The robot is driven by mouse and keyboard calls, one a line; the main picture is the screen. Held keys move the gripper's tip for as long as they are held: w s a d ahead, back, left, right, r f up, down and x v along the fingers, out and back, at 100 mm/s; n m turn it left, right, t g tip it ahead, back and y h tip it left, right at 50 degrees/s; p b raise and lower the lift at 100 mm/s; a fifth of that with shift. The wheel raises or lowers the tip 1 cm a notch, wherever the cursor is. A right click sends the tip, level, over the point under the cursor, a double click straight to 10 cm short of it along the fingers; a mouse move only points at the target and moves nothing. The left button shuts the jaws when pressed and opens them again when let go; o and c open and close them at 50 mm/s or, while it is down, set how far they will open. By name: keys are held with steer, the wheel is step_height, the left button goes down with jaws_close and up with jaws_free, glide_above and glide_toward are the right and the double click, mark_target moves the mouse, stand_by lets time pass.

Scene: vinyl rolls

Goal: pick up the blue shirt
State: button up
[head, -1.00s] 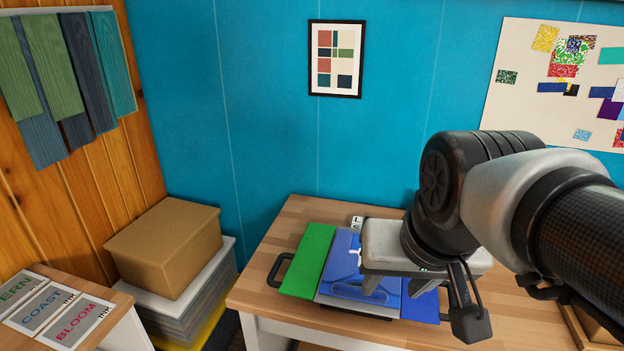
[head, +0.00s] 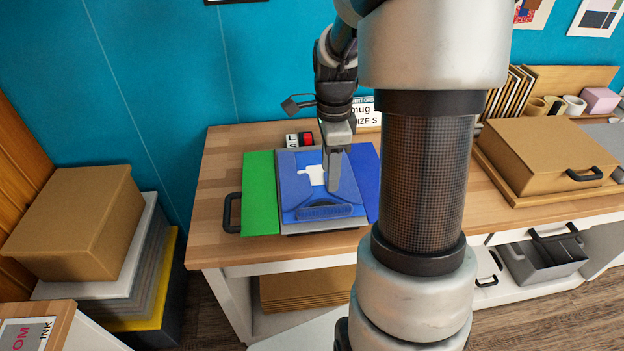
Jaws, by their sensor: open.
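The blue shirt (head: 298,190) seems to be the folded blue piece with a white print on top, lying on a flat grey board (head: 348,226) on the wooden table. A dark blue, patterned curved band shows along its near edge. My gripper (head: 333,188) points down over the right half of the shirt, its fingers close to the cloth. I cannot tell whether they touch it. My gripper is open, and nothing is seen between its fingers. My fingers hide a little of the shirt beside the white print.
A green sheet (head: 261,190) lies left of the shirt, a darker blue one (head: 366,170) right. A black handle (head: 231,213) is at the left. My arm hides the table's middle. A cardboard box (head: 545,160) stands right, another (head: 75,222) on a stack at left.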

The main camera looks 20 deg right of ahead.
glide_above(325, 208)
steer(key=f, duration=0.4)
steer(key=s+f, duration=0.1)
steer(key=f, duration=0.1)
steer(key=shift+d+f, duration=0.2)
steer(key=shift+f, duration=0.05)
steer(key=f, duration=0.2)
steer(key=w+f, duration=0.1)
steer(key=f, duration=0.2)
steer(key=shift+a+f, duration=0.15)
steer(key=shift+a, duration=0.05)
steer(key=shift+f, duration=0.25)
steer(key=shift+f, duration=0.25)
steer(key=shift+w, duration=0.1)
jaws_close()
